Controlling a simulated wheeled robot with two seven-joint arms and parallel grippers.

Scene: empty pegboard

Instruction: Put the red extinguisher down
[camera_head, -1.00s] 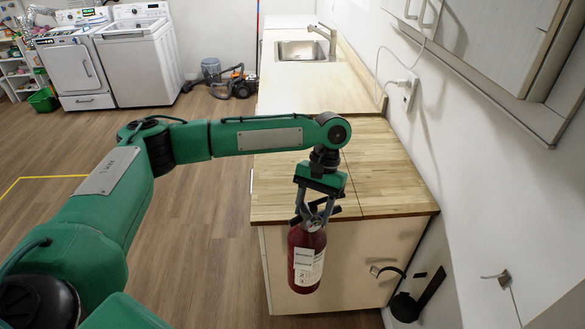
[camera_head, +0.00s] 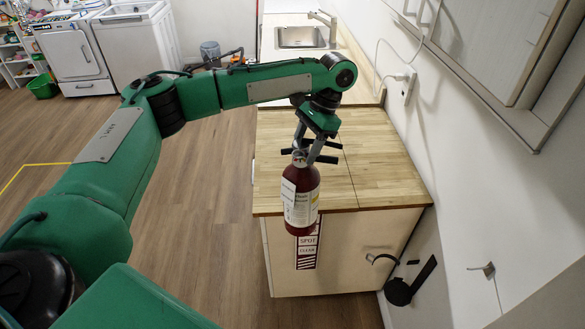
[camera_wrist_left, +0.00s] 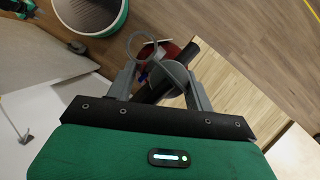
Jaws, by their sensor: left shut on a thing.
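The red extinguisher (camera_head: 300,196) hangs upright from my left gripper (camera_head: 309,155) in the head view. It has a white label and appears in front of the near edge of the wooden countertop (camera_head: 375,165). My left gripper is shut on its top, by the handle and neck. In the left wrist view the gripper (camera_wrist_left: 160,85) is closed around the extinguisher's grey and black top, with a bit of the red body (camera_wrist_left: 170,50) showing behind. The extinguisher's base is in the air in front of the cabinet front. My right gripper is not in view.
A striped sign with "SPOT" and "CLEAR" (camera_head: 307,250) is on the cabinet front. A black wall bracket (camera_head: 410,283) is low at right. A sink (camera_head: 300,38) is at the back. The near countertop is bare, and wooden floor (camera_head: 200,240) lies open at left.

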